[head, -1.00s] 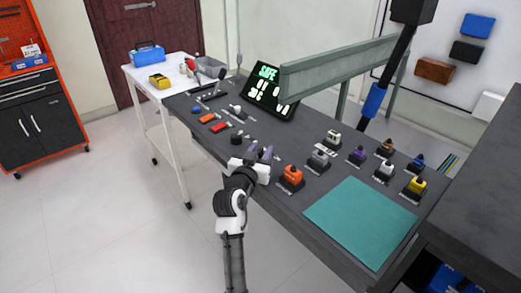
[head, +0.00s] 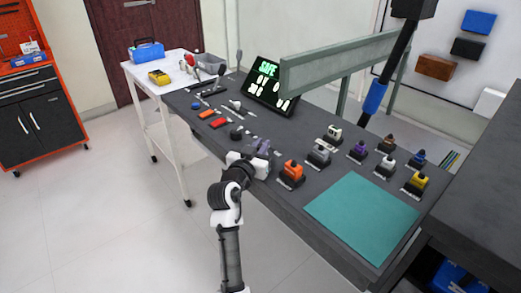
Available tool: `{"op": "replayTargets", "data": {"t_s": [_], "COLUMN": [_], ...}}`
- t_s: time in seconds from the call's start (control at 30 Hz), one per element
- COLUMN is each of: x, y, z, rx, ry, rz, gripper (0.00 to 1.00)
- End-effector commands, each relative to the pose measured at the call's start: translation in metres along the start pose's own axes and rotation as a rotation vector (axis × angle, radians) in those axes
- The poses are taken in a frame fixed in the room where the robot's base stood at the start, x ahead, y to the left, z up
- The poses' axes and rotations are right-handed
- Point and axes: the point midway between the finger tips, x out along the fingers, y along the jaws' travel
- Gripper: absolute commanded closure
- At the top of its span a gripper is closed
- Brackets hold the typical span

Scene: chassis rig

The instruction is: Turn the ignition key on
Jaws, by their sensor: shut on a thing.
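My gripper (head: 262,149) is low over the near edge of the dark grey console (head: 283,202), in the head view. It sits between a round black knob (head: 236,132) and an orange block on a black base (head: 291,171). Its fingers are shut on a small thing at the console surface. The fingers and wrist hide that thing, so I cannot make out the ignition key itself or its angle. A tilted black display (head: 268,86) behind the gripper shows a green word that looks like SAFE, with white marks below it.
Red (head: 220,123) and orange switches and levers lie left of the gripper. Several coloured blocks on black bases stand to the right, near a bare teal mat (head: 362,218). A grey-green rail (head: 350,62) crosses behind. A white cart (head: 160,99) stands left; the floor there is clear.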

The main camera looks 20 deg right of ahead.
Motion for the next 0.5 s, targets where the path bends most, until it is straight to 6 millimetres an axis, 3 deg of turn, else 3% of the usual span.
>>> {"op": "replayTargets", "data": {"t_s": [0.5], "x": [0.0000], "y": [-0.0017], "z": [0.0067], "rx": [0.004], "ry": [0.001], "rz": [0.424], "gripper": [1.00]}}
